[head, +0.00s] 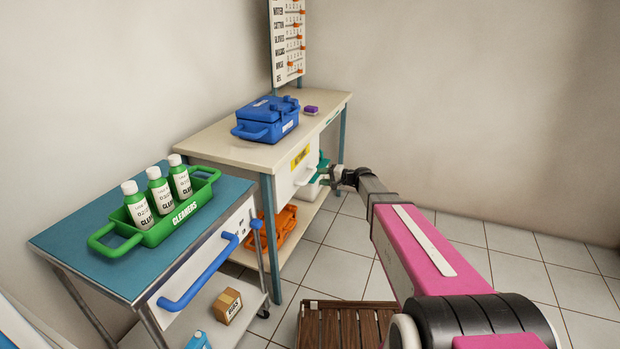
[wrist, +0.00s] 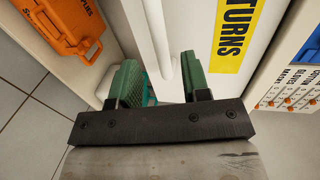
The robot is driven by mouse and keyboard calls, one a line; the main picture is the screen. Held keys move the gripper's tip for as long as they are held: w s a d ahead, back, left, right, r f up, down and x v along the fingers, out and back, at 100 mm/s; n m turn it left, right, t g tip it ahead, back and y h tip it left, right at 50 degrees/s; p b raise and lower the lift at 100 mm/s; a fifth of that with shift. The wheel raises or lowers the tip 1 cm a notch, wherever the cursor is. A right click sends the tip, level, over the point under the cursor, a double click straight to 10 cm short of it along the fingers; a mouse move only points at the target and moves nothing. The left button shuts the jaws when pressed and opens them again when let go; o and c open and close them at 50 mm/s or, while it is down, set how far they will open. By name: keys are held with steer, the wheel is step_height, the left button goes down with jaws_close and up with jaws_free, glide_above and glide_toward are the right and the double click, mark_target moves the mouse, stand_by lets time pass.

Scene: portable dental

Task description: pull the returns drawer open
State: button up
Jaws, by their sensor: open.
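The returns drawer is a white front under the cream bench top, with a yellow label (head: 300,157) and a white bar handle (head: 305,177) in the head view. In the wrist view the label (wrist: 236,35) reads "TURNS", its start cut off. My gripper (head: 332,173) is beside the drawer front, right of the handle in the head view. In the wrist view its two green fingers (wrist: 159,80) are apart, with the white handle bar (wrist: 158,35) reaching down toward the gap between them. I cannot tell whether they touch it.
A blue case (head: 268,118) and a small purple item (head: 311,109) sit on the bench. An orange case (head: 277,228) lies on its lower shelf. A teal-topped cart (head: 85,222) with a green cleaners caddy (head: 205,197) stands left. A slatted wooden platform (head: 345,326) lies on the floor.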

mark_target(310, 175)
steer(key=shift+x, duration=3.15)
jaws_close()
